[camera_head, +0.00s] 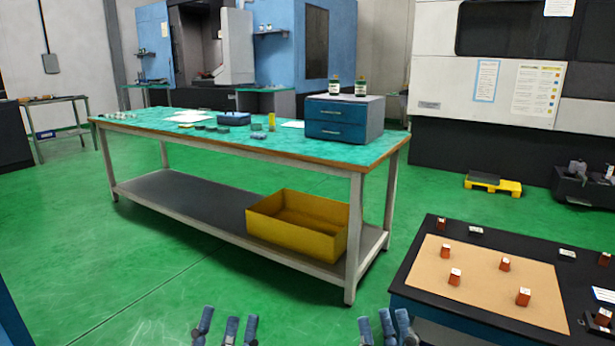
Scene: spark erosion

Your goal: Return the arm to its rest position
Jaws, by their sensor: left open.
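My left gripper (222,328) shows at the bottom edge, left of the middle. Its blue-grey fingers point up and stand apart, with nothing between them. My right gripper (380,328) shows at the bottom edge, right of the middle. The arms behind the fingers are out of view.
A long workbench (240,142) stands ahead with a blue drawer box (337,129) on top and a yellow bin (330,246) on its lower shelf. At right, a dark table (440,275) carries a tan board (490,289) with several small red-brown blocks. Green floor (110,290) is clear at left.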

